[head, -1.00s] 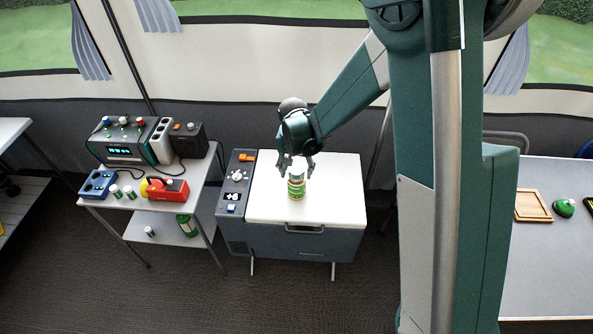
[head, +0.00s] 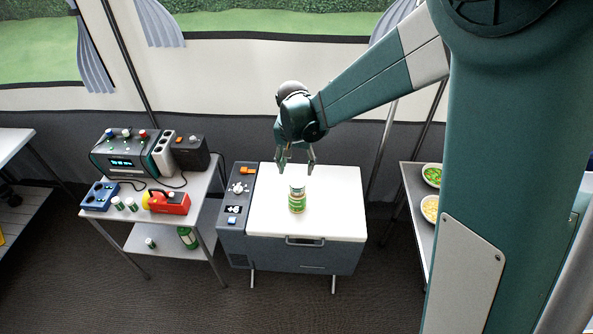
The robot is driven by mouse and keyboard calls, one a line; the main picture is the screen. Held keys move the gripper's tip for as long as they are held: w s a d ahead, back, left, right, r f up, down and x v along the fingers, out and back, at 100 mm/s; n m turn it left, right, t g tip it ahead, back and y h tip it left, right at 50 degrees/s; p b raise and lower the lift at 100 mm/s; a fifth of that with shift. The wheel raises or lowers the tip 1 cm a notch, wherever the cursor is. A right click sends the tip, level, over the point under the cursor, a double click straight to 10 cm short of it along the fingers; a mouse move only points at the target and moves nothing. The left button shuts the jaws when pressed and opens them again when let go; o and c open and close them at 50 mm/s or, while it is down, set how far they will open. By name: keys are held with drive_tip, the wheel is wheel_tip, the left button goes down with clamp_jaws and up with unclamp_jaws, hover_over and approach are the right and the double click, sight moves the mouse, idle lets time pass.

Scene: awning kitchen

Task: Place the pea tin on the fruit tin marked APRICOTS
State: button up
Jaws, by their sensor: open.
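A green and white labelled tin column (head: 297,199) stands upright on the white lid of the grey chest. It looks like one tin stacked on another, but the labels are too small to read and I cannot tell for sure which is the pea tin or the APRICOTS tin. My gripper (head: 297,171) is open and empty, pointing down just above the column's top. Its fingertips lie to either side of the top and appear clear of it.
The white lid (head: 335,215) is otherwise clear. A control panel (head: 237,195) is at its left. The left table holds a grey-green device (head: 125,150), a red box (head: 172,202) and small bottles (head: 124,204). Bowls (head: 430,207) stand on a surface at right.

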drive_tip(key=shift+r, duration=0.45)
idle(0.6)
drive_tip(key=s+d+r+n+t, duration=0.1)
drive_tip(key=s+d+r, duration=0.4)
drive_tip(key=d+r, duration=0.2)
drive_tip(key=s+d+r+t, duration=0.1)
drive_tip(key=s+d+r, duration=0.4)
drive_tip(key=d+r, duration=0.25)
drive_tip(key=s+d+r+t, duration=0.2)
drive_tip(key=s+d, duration=0.4)
drive_tip(key=s, duration=0.3)
drive_tip(key=s+d+r+n+t, duration=0.1)
drive_tip(key=s+d+r, duration=0.1)
drive_tip(key=s+d, duration=0.4)
drive_tip(key=shift+s+d+t, duration=0.4)
drive_tip(key=shift+s, duration=1.05)
